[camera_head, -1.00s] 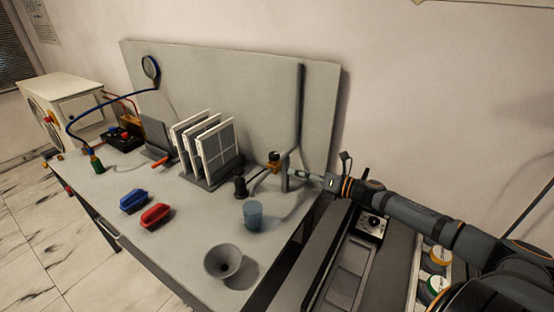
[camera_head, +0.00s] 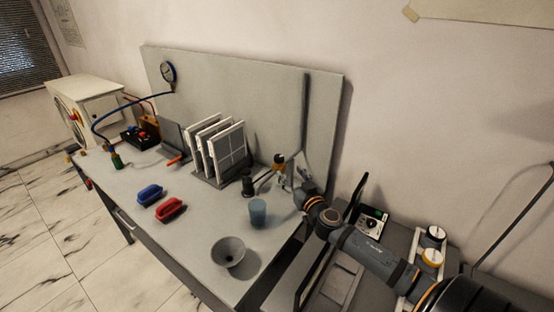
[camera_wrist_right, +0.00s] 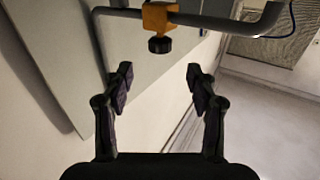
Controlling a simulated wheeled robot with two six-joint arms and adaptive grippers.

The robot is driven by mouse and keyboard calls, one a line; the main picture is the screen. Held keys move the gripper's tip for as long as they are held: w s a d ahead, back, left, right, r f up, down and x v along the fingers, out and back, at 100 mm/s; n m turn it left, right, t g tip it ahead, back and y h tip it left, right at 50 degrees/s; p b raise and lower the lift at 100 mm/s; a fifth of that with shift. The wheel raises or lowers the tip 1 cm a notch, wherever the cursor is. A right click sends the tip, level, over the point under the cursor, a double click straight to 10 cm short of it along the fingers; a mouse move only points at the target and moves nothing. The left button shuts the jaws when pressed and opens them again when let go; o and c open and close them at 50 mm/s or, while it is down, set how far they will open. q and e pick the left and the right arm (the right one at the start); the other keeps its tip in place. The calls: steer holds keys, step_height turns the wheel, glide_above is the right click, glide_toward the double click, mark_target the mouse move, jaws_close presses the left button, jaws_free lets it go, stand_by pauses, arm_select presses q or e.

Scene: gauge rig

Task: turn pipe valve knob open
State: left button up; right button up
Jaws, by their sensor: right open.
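The pipe valve has an orange body (camera_head: 279,159) on a grey pipe near the right end of the backboard. In the right wrist view the orange body (camera_wrist_right: 158,18) sits on the pipe, with its black knob (camera_wrist_right: 159,45) pointing toward me. My right gripper (camera_wrist_right: 159,76) is open and empty. Its two fingers are spread either side of the knob's line, with the knob beyond the tips and apart from them. In the head view my right gripper (camera_head: 291,176) is just right of and below the valve, partly hidden by its own wrist. My left gripper is not in view.
A blue cup (camera_head: 258,213), a grey funnel (camera_head: 229,252) and a dark cylindrical object (camera_head: 247,183) stand near the valve. White panels (camera_head: 228,152) stand in a rack to the left. Red (camera_head: 170,209) and blue (camera_head: 149,193) objects lie in front.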

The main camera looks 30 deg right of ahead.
mark_target(281, 161)
steer(key=w+p, duration=0.2)
steer(key=w, duration=0.1)
steer(key=w+d+p, duration=0.1)
steer(key=w, duration=0.1)
steer(key=shift+r, duration=0.35)
steer(key=w, duration=0.2)
steer(key=w+p, duration=0.1)
steer(key=w, duration=0.1)
steer(key=shift+w+d+f, duration=0.1)
steer(key=shift+d+f, duration=0.2)
steer(key=shift+w+d+f, duration=0.1)
steer(key=shift+w, duration=0.55)
steer(key=c, duration=1.2)
